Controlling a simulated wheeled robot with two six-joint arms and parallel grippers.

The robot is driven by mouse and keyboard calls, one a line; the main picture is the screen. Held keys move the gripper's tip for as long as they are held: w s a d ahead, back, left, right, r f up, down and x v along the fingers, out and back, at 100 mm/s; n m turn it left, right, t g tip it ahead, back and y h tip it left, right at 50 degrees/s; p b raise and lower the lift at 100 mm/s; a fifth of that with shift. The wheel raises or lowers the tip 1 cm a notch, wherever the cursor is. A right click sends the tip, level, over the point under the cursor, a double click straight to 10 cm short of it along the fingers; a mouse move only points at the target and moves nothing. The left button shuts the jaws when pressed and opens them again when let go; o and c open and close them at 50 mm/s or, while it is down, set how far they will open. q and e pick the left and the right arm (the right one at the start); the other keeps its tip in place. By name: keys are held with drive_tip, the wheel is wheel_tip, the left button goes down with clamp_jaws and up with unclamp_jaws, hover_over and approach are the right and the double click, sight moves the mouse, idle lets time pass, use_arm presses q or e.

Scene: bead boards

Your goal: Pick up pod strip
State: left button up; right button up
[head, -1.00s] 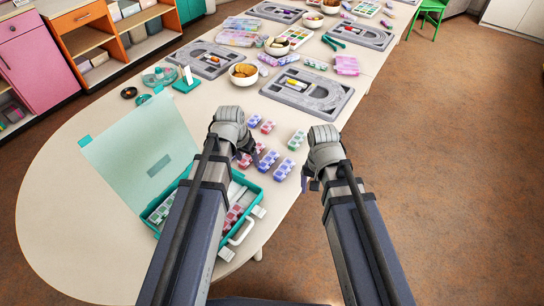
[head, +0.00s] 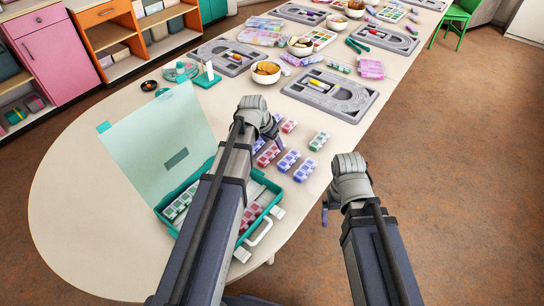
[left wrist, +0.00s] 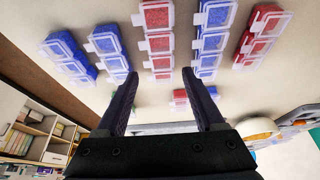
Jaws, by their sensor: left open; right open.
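Several pod strips lie on the table beside the open case: a red strip (head: 267,156), a blue strip (head: 289,161), another blue strip (head: 305,170), a green strip (head: 319,141) and a smaller-looking red strip (head: 289,126). My left gripper (left wrist: 160,82) is open and empty. In the left wrist view a red strip (left wrist: 157,40) lies ahead between its fingertips, with blue strips (left wrist: 107,45) (left wrist: 212,35) on either side. In the head view the left wrist hides its fingers and part of the strips. My right gripper (head: 325,211) is open, beyond the table's right edge.
A teal case (head: 160,208) stands open at the near edge, its lid raised, with more strips inside. A grey bead board (head: 357,104) and a bowl (head: 265,80) lie beyond the strips. The table's left end (head: 80,210) is clear.

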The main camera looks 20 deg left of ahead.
sight(276, 148)
use_arm(q)
drive_tip(key=shift+b+x, duration=2.5)
drive_tip(key=shift+x, duration=0.15)
drive_tip(key=shift+s, duration=0.2)
clamp_jaws()
